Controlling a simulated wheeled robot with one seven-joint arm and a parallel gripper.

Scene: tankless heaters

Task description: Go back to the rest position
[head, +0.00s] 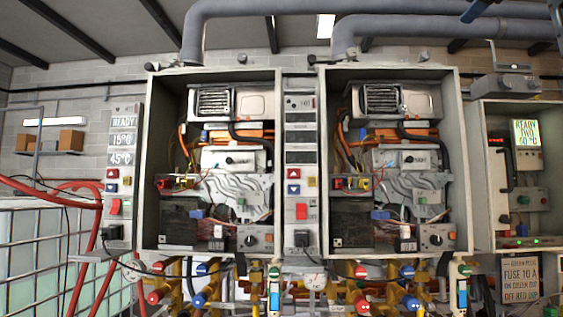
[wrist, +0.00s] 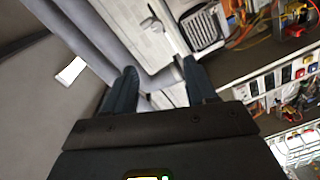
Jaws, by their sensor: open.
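My gripper (wrist: 160,75) shows in the wrist view with its two dark fingers spread apart. Nothing is between them. The wrist view is tilted, and behind the fingers are a grey pipe, the ceiling and part of a heater. In the head view the left heater (head: 149,170) and the right heater (head: 464,170) stand open side by side, with wiring and parts exposed. The gripper itself cannot be made out in the head view; only a dark blue piece shows at the top right edge.
A control strip (head: 301,150) stands between the heaters, and another panel (head: 121,170) is at left. A grey box (head: 486,180) with a lit green display is at right. Large pipes (head: 290,8) run above. Coloured valves (head: 201,300) sit below. Red hoses (head: 40,190) hang at left.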

